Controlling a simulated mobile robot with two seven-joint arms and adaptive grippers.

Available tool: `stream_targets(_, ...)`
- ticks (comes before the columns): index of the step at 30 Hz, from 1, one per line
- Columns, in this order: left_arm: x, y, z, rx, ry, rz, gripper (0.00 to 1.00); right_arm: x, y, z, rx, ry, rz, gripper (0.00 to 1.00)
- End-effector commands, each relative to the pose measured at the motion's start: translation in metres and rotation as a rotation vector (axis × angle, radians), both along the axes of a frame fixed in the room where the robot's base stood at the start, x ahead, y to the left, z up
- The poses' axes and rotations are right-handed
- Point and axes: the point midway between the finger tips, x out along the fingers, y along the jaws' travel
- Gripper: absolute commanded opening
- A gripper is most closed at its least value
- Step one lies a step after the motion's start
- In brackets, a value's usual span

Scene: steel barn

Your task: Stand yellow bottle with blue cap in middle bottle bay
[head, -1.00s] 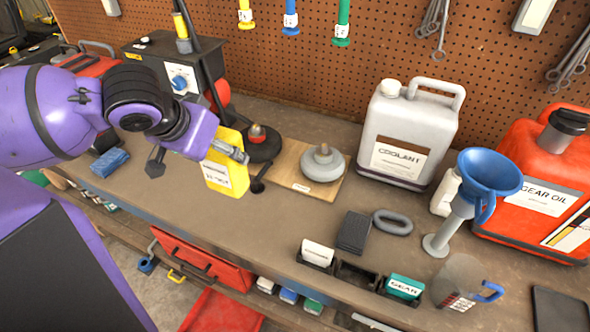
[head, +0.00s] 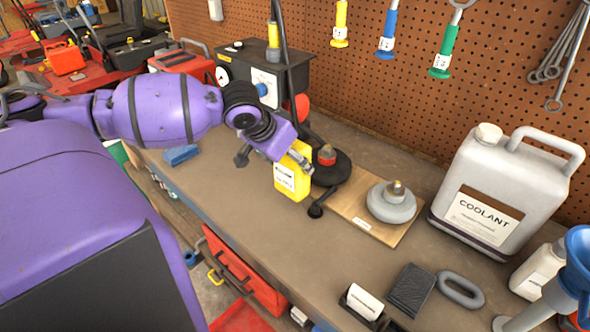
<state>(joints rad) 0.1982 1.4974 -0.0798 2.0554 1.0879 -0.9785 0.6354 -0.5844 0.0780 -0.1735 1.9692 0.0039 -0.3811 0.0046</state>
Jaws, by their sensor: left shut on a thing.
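The yellow bottle (head: 288,184) with a white label hangs upright in my left gripper (head: 305,162), over the workbench's left part. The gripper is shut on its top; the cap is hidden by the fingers. Behind the bottle is a round black base with a red knob. At the bottom edge a dark bay (head: 345,306) holds a white-labelled bottle (head: 365,302). The middle bay is cut off by the frame. My right gripper is not in view.
A wooden board (head: 357,207) carries a grey round weight (head: 391,202). A large coolant jug (head: 490,190) stands at the right. A black block (head: 409,290) and a grey ring (head: 460,290) lie near the bay. The bench between the bottle and the bay is mostly clear.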

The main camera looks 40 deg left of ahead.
Motion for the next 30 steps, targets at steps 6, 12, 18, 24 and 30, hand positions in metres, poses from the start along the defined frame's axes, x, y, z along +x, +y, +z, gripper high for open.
stream_targets(6, 0.009, 0.004, -0.006, 0.001, -0.009, -0.002, 0.11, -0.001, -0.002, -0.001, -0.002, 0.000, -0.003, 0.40)
stream_targets(12, 0.010, 0.006, -0.033, 0.001, -0.007, -0.002, 0.11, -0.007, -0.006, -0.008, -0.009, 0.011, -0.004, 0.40)
stream_targets(18, 0.011, 0.006, -0.037, 0.003, -0.011, -0.003, 0.11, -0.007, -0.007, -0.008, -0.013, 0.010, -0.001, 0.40)
stream_targets(24, 0.011, 0.005, -0.039, 0.001, -0.010, -0.003, 0.11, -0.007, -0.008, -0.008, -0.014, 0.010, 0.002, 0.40)
stream_targets(30, 0.009, 0.006, -0.043, 0.002, -0.004, -0.001, 0.92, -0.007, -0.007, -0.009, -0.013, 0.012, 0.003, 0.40)
